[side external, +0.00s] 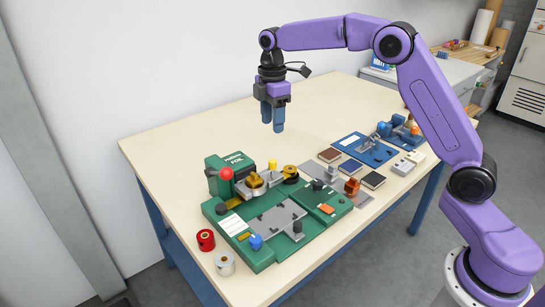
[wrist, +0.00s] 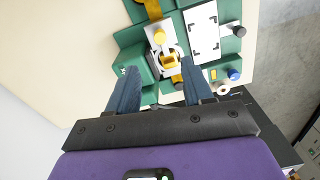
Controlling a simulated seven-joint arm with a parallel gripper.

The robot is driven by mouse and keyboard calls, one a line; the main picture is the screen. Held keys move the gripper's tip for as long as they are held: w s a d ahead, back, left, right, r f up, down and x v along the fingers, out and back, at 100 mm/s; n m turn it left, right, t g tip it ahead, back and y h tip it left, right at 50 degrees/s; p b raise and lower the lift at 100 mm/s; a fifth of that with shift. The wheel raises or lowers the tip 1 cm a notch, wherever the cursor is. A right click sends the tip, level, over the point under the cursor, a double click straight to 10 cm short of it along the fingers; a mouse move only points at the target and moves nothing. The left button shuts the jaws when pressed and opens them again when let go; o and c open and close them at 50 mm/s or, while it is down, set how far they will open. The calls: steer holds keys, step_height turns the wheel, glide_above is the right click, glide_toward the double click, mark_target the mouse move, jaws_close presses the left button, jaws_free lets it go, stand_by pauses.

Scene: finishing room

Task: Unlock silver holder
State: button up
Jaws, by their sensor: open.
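The silver holder (side external: 273,178) is on the green foil machine (side external: 268,262), beside its upright block. It carries a gold roll (side external: 255,181) and has a yellow knob (side external: 272,165) standing at its back. In the wrist view the silver holder (wrist: 152,33) shows beyond my fingertips, with the yellow knob (wrist: 160,37) on it. Whether the holder is locked cannot be told. My gripper (side external: 273,129) is open and empty, pointing down well above the table behind the machine. Its blue fingers (wrist: 158,72) are spread apart in the wrist view.
A red ball knob (side external: 226,173) stands by the upright block. Dark booklets (side external: 351,166) and a blue fixture (side external: 368,147) lie to the right. The back left tabletop is clear.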

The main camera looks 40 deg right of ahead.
mark_target(273, 160)
step_height(273, 160, down, 12)
steer(key=shift+f, duration=0.1)
stand_by(0.4)
jaws_close()
